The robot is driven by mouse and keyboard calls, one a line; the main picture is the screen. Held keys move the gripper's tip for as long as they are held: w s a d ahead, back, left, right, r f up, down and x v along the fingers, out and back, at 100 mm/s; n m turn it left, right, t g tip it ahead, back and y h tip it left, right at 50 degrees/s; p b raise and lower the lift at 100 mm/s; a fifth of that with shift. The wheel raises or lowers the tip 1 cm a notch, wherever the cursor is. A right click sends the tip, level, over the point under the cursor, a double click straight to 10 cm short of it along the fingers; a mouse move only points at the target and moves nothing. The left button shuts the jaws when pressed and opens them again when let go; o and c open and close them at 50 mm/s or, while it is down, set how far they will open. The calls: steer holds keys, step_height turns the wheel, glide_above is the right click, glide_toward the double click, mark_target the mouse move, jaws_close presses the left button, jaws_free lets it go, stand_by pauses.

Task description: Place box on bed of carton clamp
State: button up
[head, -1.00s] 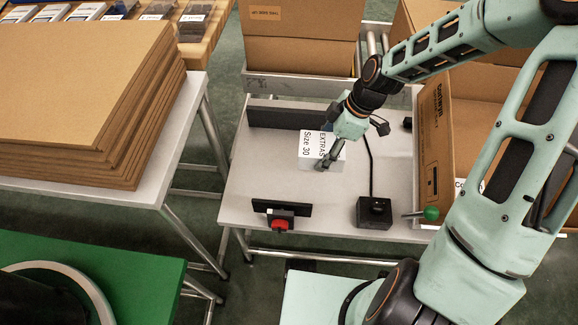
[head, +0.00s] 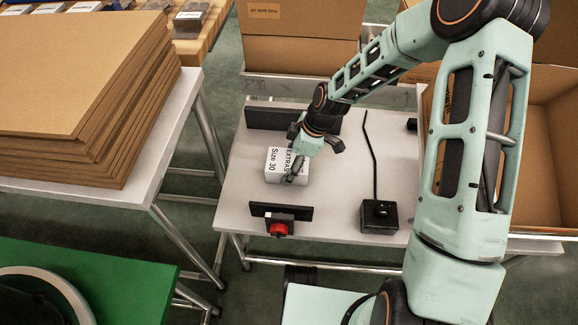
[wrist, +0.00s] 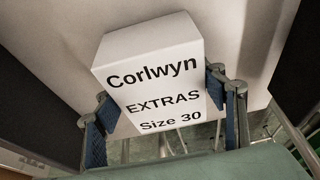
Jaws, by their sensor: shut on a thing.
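A white box (head: 277,165) labelled "EXTRAS Size 30" is between the fingers of my gripper (head: 292,170) in the head view. The box (wrist: 155,75) fills the middle of the wrist view, with "Corlwyn" on the same face. My gripper (wrist: 165,125) is shut on its two sides. The carton clamp has a pale bed (head: 335,180), a dark plate (head: 293,118) at the back and a shorter dark plate (head: 300,211) with a red knob (head: 279,229) in front. The box is between these plates, over the bed. I cannot tell whether it touches the bed.
A black control box (head: 378,215) with a cable stands on the bed's right side. Large open cartons (head: 548,130) are at the right and a closed-sided carton (head: 300,45) is behind. Stacked cardboard sheets (head: 90,90) lie on the left table. The bed's middle right is clear.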

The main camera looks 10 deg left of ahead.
steer(key=o, duration=0.9)
steer(key=shift+f, duration=0.15)
steer(key=o, duration=0.4)
steer(key=p+v, duration=0.4)
steer(key=v, duration=0.8)
steer(key=shift+r, duration=0.2)
